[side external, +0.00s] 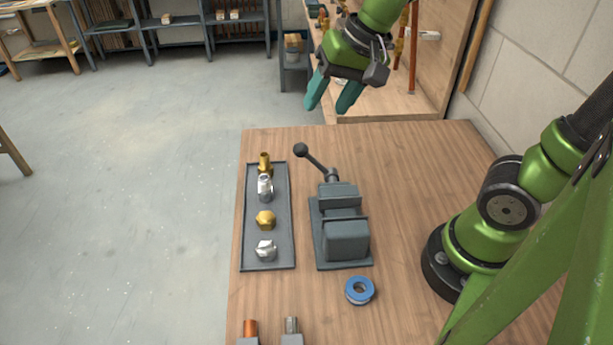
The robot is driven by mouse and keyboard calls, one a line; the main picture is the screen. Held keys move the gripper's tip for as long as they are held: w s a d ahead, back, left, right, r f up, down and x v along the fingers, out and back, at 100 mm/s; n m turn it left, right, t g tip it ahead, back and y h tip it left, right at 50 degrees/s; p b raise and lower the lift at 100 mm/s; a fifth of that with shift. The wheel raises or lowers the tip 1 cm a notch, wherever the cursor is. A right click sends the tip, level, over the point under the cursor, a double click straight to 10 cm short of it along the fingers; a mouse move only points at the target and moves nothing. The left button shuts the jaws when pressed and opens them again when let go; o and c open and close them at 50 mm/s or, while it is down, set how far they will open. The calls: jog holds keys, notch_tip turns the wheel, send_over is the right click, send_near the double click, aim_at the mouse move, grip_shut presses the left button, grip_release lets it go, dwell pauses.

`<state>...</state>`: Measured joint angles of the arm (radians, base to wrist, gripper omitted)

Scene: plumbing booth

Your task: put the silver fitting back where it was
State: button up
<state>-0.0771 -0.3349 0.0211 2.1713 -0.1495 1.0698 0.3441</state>
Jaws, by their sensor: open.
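A silver fitting (265,188) stands upright in the grey tray (283,262) on the table, just in front of a brass fitting (264,163). A second silver piece (265,250), lower and nut-like, sits at the near end of the same tray. A brass hex piece (265,220) lies between the two silver ones. I cannot tell which silver piece the task means. My gripper (329,97) is open and empty, with teal fingers pointing down, high beyond the far edge of the table and well away from the tray.
A grey vise (343,229) with a ball-ended lever (301,150) stands right of the tray. A blue tape roll (359,290) lies near it. A copper piece (250,328) and a grey piece (291,325) stand in holders at the front edge.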

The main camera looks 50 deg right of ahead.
jog(key=s+d+n+t, duration=0.2)
jog(key=s+t, duration=0.1)
jog(key=s, duration=0.4)
jog(key=shift+f+n, duration=0.3)
jog(key=shift+n, duration=0.1)
jog(key=shift+w, duration=0.1)
dwell(0.6)
